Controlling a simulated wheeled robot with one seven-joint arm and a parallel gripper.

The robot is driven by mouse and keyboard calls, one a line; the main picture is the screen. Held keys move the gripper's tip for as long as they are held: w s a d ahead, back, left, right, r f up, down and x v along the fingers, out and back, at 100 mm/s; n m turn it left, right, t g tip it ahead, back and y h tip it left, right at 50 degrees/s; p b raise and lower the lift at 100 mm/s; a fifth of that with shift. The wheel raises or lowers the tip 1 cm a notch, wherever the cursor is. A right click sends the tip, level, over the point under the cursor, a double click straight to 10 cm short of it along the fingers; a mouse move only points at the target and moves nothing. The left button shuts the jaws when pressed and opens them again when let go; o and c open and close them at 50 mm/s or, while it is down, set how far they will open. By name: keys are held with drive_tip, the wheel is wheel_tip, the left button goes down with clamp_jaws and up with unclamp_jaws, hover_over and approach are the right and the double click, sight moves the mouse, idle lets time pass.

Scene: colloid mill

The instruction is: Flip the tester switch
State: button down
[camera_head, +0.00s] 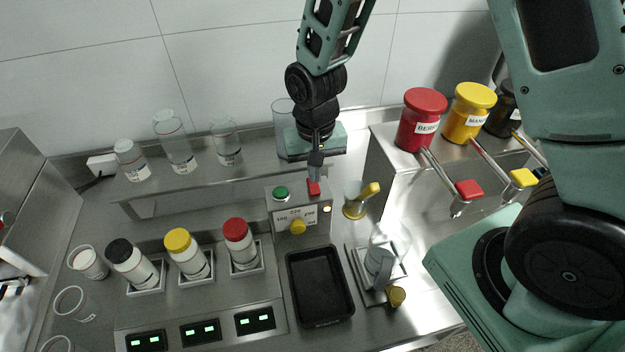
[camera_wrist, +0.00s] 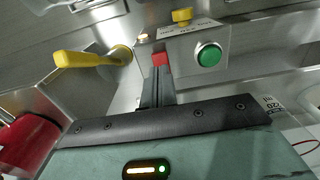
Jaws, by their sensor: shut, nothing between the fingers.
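The tester is a grey metal box (camera_head: 312,222) in the middle of the counter. On it are a green button (camera_head: 281,193), a yellow knob (camera_head: 298,227), a small lit lamp (camera_head: 327,209) and a red switch (camera_head: 314,187). My gripper (camera_head: 315,172) is shut and empty, pointing down with its tips right at the red switch. In the wrist view the red switch (camera_wrist: 159,59) shows just beyond the fingertips (camera_wrist: 158,78); I cannot tell whether they touch it. The green button (camera_wrist: 208,54) is beside it.
A black tray (camera_head: 320,286) lies in front. Bottles with black, yellow and red caps (camera_head: 235,229) stand left. A raised shelf (camera_head: 190,188) holds clear containers behind; red and yellow jars (camera_head: 420,120) stand right.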

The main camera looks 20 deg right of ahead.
sight(314, 191)
wheel_tip(314, 191, up, 4)
drive_tip(key=p, duration=0.2)
drive_tip(key=shift+p, duration=0.4)
drive_tip(key=s+a+r+n+b, duration=0.1)
drive_tip(key=s+a+n+b, duration=0.2)
drive_tip(key=s, duration=0.6)
drive_tip(key=s+a+r+n+b, duration=0.2)
drive_tip(key=s+a+n+b, duration=0.1)
drive_tip(key=s+n+b, duration=0.4)
drive_tip(key=shift+s+a+y+b, duration=0.25)
drive_tip(key=shift+s+b, duration=0.4)
drive_tip(key=shift+s, duration=0.9)
drive_tip(key=shift+d, duration=0.1)
drive_tip(key=c, duration=2.1)
unclamp_jaws()
drive_tip(key=shift+c, duration=0.2)
